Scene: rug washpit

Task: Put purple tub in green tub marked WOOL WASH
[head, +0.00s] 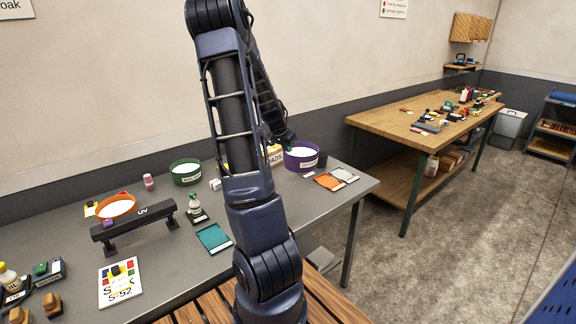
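The purple tub (301,164) stands at the back right of the grey table, with something white filling its top. The green tub (186,178) stands further left along the back of the table, also white inside. It has small lettering on its front, too small to read surely. My arm rises in the middle of the view and bends down towards the purple tub. My gripper (287,141) is at its end, just above and left of the purple tub's rim. Its fingers are too small and dark to tell whether they are open or touch the tub.
An orange tub (116,206) and a black UV bar stand (136,222) are at the left. A yellow PADS box (275,156) stands beside the purple tub, partly behind my arm.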

